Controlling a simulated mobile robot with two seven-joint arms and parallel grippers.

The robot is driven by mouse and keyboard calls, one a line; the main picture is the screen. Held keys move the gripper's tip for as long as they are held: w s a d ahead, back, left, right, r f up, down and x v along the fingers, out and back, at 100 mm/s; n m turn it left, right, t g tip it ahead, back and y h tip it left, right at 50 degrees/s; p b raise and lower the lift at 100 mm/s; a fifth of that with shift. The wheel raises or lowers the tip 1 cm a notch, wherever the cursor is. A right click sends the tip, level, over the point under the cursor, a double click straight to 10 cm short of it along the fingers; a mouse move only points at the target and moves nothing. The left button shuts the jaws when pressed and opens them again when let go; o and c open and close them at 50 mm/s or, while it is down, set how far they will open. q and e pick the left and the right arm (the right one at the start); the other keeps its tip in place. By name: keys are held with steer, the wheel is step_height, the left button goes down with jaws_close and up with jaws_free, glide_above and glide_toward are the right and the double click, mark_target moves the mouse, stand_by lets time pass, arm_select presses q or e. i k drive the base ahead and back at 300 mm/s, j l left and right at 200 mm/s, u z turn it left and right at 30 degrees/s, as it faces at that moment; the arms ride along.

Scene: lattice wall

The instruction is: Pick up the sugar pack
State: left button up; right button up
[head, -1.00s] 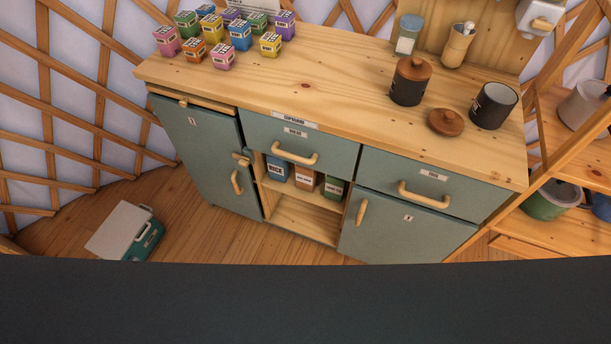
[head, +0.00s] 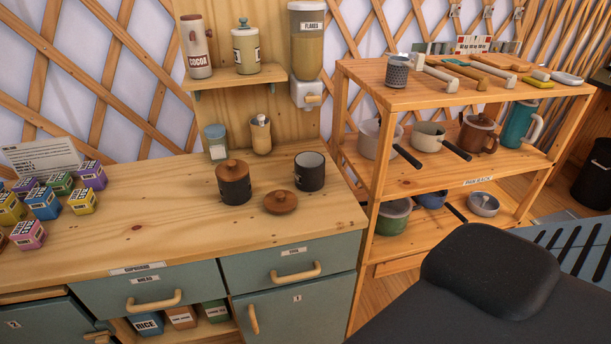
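No pack that I can clearly read as sugar shows in the head view. Three packs stand in the open niche under the bread drawer (head: 140,290): a blue rice pack (head: 147,325), an orange-brown pack (head: 182,318) and a green pack (head: 215,311). The labels on the orange-brown and green packs are too small to read. Neither of my grippers is in view.
The wooden counter (head: 130,240) holds several small coloured boxes (head: 43,203) at left, a dark lidded jar (head: 234,184), an open dark jar (head: 309,172) and a loose wooden lid (head: 281,202). A pan rack (head: 470,180) stands at right. The counter's front middle is clear.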

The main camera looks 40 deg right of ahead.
mark_target(185, 317)
steer(key=i+j+z, duration=0.1)
steer(key=j+z, duration=0.15)
steer(key=z, duration=0.2)
steer(key=i+j+z, duration=0.1)
steer(key=j+z, duration=0.15)
steer(key=z, duration=0.25)
steer(key=j+z, duration=0.35)
steer(key=j, duration=0.55)
steer(key=j+z, duration=0.1)
steer(key=j, duration=1.6)
steer(key=i, duration=0.05)
